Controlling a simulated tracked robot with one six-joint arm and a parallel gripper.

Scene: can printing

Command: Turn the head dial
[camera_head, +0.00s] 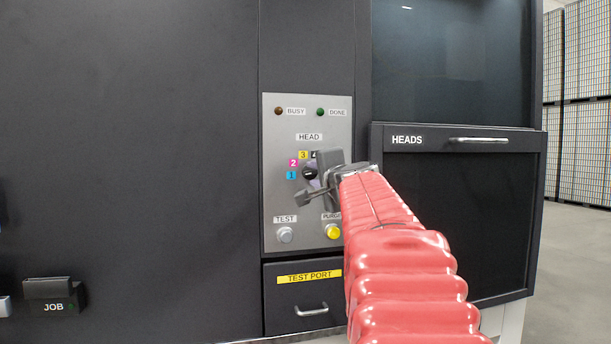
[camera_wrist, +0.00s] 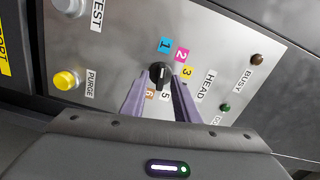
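The head dial (camera_wrist: 160,75) is a black round knob with a white pointer mark, on a grey control panel (camera_head: 285,220). Whether the fingertips touch the dial cannot be told. In the head view the dial (camera_head: 310,173) is partly hidden by my gripper (camera_head: 318,185), and the label 4 is mostly covered.
The TEST button (camera_head: 285,235) and the yellow PURGE button (camera_head: 333,231) sit below the dial. BUSY (camera_head: 279,111) and DONE (camera_head: 320,112) lamps are above. A TEST PORT drawer (camera_head: 311,310) is under the panel, and a HEADS door (camera_head: 460,220) stands to the right.

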